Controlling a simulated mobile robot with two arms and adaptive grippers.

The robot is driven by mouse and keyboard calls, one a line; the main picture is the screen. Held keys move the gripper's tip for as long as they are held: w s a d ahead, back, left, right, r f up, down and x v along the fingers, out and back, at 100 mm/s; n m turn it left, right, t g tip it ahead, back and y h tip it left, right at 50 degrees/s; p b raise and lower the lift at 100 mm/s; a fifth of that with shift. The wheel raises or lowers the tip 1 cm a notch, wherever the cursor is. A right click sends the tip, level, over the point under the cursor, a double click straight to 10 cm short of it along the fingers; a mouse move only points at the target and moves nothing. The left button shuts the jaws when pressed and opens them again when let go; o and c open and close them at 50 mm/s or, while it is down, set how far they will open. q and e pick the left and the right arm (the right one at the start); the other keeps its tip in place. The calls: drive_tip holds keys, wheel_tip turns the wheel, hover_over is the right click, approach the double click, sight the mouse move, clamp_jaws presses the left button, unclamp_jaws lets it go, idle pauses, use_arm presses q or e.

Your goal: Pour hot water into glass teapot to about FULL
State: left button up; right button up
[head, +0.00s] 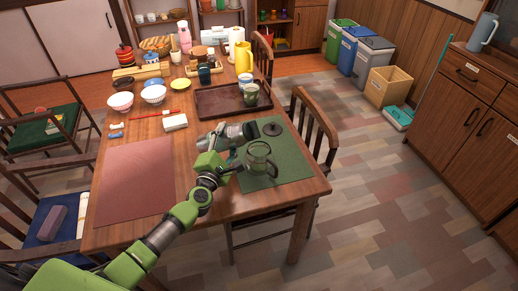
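The glass teapot (262,165) stands upright on the green mat (297,165) at the table's right front. It looks see-through and greenish, and I cannot tell whether it holds water. A dark round lid (272,129) lies on the mat behind it. My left gripper (250,131) is just behind and left of the teapot, near the lid. Its fingers are small and dark here, so I cannot tell whether they are open. My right gripper is not in view. A yellow pitcher (243,59) stands at the table's back right. A blue-grey jug (482,33) stands on the right cabinet.
A dark brown tray (213,104) with green cups (251,94) lies behind the green mat. A bare red mat (135,180) lies front left. Chairs (314,125) surround the table.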

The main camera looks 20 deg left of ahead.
sight(229, 135)
use_arm(q)
drive_tip(key=shift+w+r+m, duration=0.1)
drive_tip(key=shift+m, duration=0.2)
drive_tip(key=shift+r+m+p, duration=0.65)
drive_tip(key=shift+m+p, duration=0.25)
idle(1.0)
drive_tip(key=shift+d+r+m+p, duration=0.55)
drive_tip(key=shift+m+p, duration=0.35)
drive_tip(key=shift+p, duration=0.35)
idle(2.5)
drive_tip(key=shift+r+m+p, duration=0.35)
drive_tip(key=shift+m+p, duration=0.05)
drive_tip(key=shift+p, duration=0.25)
idle(1.3)
